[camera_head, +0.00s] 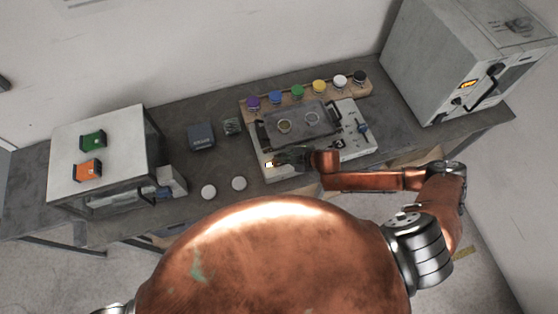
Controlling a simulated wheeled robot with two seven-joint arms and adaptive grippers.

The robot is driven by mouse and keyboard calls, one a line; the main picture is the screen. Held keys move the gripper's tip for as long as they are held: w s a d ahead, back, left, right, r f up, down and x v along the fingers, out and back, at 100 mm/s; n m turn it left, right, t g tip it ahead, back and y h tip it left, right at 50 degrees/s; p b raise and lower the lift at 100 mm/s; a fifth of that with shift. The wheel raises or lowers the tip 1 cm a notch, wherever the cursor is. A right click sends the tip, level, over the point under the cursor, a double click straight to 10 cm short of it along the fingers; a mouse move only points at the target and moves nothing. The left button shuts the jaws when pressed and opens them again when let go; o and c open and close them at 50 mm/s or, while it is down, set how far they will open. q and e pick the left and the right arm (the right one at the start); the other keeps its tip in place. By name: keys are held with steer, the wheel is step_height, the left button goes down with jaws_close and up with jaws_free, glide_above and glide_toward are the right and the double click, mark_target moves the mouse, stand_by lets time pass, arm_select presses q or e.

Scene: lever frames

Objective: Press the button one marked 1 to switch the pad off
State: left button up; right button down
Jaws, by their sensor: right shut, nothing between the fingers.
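My right gripper (280,160) is shut and empty, low over the pad's front left part, close to the lit patch. I cannot tell whether it touches the pad. No button marked 1 can be read; the gripper may hide it. My left gripper is out of view.
Several coloured knobs (297,92) stand in a row on a wooden strip behind the pad. A white cabinet (65,150) stands far left, a grey oven-like machine (420,70) at right.

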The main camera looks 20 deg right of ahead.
steer(key=shift+f, duration=0.1)
stand_by(0.6)
steer(key=shift+f, duration=0.35)
steer(key=shift+f, duration=0.25)
stand_by(0.5)
steer(key=shift+r, duration=0.1)
steer(key=shift+r+p, duration=0.6)
steer(key=shift+p, duration=0.25)
step_height(320, 180, up, 6)
steer(key=p, duration=0.6)
steer(key=shift+p, duration=0.3)
stand_by(0.8)
